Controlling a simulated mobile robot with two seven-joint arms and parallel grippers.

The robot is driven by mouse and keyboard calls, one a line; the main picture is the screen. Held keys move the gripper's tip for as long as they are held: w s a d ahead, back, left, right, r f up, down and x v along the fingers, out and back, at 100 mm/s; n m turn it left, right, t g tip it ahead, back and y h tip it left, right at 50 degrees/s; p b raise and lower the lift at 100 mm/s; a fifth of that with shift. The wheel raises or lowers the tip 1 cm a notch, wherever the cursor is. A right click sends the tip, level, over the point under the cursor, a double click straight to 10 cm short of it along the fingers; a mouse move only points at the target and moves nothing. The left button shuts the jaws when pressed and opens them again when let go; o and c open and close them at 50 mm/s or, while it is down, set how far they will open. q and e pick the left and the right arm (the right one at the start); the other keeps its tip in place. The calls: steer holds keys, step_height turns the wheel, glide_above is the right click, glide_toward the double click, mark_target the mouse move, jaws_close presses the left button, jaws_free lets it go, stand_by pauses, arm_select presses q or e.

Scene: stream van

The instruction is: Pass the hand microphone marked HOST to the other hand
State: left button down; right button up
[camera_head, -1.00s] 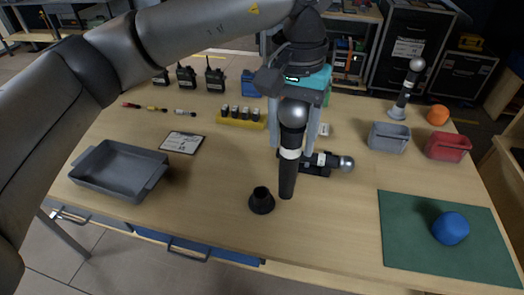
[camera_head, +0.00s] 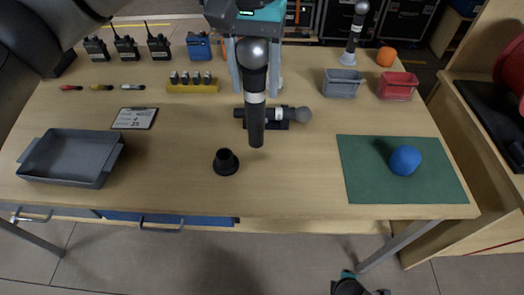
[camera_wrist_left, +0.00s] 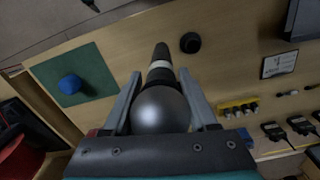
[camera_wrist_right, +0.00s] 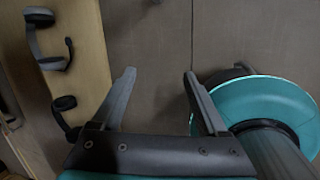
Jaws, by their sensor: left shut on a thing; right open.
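A black hand microphone with a grey ball head and a pale band (camera_head: 256,105) hangs upright, head up, above the table. No marking on it is readable. My left gripper (camera_head: 252,80) is shut on it just below the ball; the left wrist view shows the ball (camera_wrist_left: 161,108) between the fingers. My right gripper (camera_head: 358,287) is low at the bottom of the head view, in front of the table. In the right wrist view it is open and empty (camera_wrist_right: 157,80). A second microphone (camera_head: 295,114) lies on a black cradle, and a third (camera_head: 356,27) stands in a grey base.
The table carries a black round holder (camera_head: 226,162), a grey tray (camera_head: 70,158), a green mat (camera_head: 365,180) with a blue ball (camera_head: 405,160), a grey bin (camera_head: 342,84) and a red bin (camera_head: 397,88). Drawer handles (camera_head: 160,226) stick out below the front edge.

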steer(key=w+a+r+n+t+h, duration=0.1)
steer(key=w+a+r+n+t, duration=0.15)
steer(key=r+n, duration=0.65)
steer(key=w+a+r+n+t+h, duration=0.1)
steer(key=w+r+n+t, duration=0.3)
steer(key=r, duration=0.9)
steer(key=w+a+r+n+t+y, duration=0.25)
steer(key=a+r+n+y, duration=0.2)
steer(key=a+r, duration=0.6)
steer(key=w+a+r+n+t+y, duration=0.1)
steer(key=w+a+r+n+y, duration=0.3)
steer(key=a+r, duration=0.7)
steer(key=w+a+f+n, duration=0.1)
steer(key=w+f, duration=0.2)
steer(key=w, duration=0.6)
steer(key=shift+w+a+f+h, duration=0.15)
steer(key=shift+w+f+h, duration=0.2)
steer(key=shift+h, duration=0.1)
steer(key=shift+c, duration=0.3)
steer(key=shift+a, duration=0.1)
jaws_close()
